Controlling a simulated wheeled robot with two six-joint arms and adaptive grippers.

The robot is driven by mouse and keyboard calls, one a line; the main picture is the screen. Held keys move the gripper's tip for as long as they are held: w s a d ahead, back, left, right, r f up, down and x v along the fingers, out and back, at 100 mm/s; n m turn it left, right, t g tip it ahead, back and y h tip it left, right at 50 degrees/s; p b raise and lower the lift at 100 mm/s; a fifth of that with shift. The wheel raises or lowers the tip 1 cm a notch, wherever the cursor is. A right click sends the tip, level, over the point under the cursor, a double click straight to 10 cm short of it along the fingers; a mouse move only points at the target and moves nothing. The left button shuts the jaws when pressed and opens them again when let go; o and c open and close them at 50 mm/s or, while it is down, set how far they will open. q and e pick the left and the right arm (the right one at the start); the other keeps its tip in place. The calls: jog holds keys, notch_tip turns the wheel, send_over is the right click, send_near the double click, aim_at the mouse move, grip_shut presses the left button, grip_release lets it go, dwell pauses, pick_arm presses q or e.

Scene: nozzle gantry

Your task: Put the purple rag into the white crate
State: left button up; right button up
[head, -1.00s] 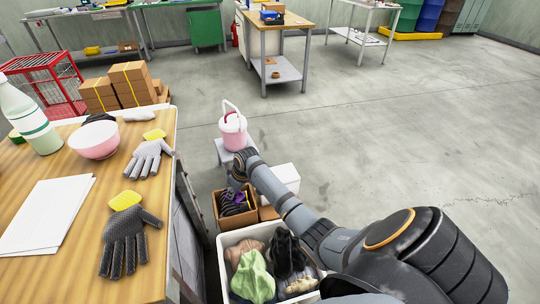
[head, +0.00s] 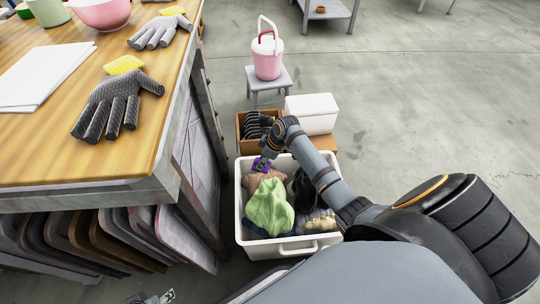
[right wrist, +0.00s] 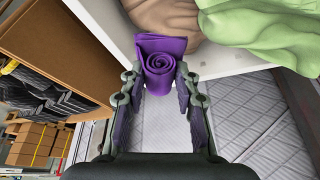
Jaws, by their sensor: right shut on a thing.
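The purple rag (head: 261,164) is rolled up in my right gripper (head: 264,157). In the right wrist view the roll (right wrist: 160,66) sits between the two fingers of the gripper (right wrist: 160,85). My right gripper is shut on it at the far left part of the white crate (head: 239,212), whose wall (right wrist: 235,62) shows right beside the rag in the wrist view. The crate holds a green cloth (head: 269,207), a brown cloth and dark and beige items. Part of my left gripper (head: 156,298) shows at the bottom edge; its jaws are unclear.
A brown box (head: 243,146) with dark items stands behind the crate, beside a white box (head: 312,113). A wooden table (head: 60,160) with gloves and papers is at the left. The floor at right is clear.

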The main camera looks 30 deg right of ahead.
pick_arm(q)
jog(key=shift+d+f, duration=0.1)
jog(key=shift+f, duration=0.1)
pick_arm(e)
jog(key=shift+f, duration=0.4)
